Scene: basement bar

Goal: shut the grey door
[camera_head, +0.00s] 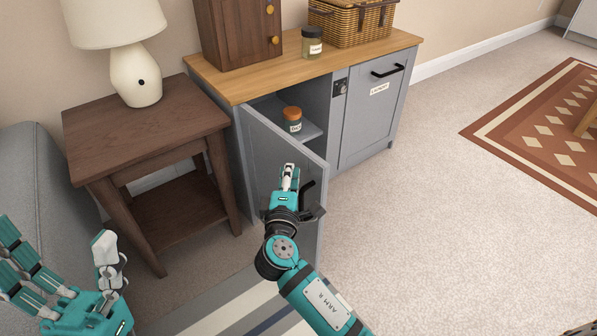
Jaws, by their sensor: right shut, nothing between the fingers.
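The grey door (257,152) is the left door of the grey cabinet (319,93). It stands open, swung out toward me, so the compartment behind it shows. My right gripper (289,172) is shut and empty, in front of the door's outer part. It hides some of the door, and I cannot tell whether it touches it. My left gripper (72,270) is at the lower left, away from the cabinet, with its fingers spread open and nothing between them.
A jar with an orange lid (292,121) stands on the shelf inside. A jar (312,43), a wicker basket (355,20) and a small wooden cabinet (240,30) stand on top. A side table (146,127) with a lamp (137,75) is left.

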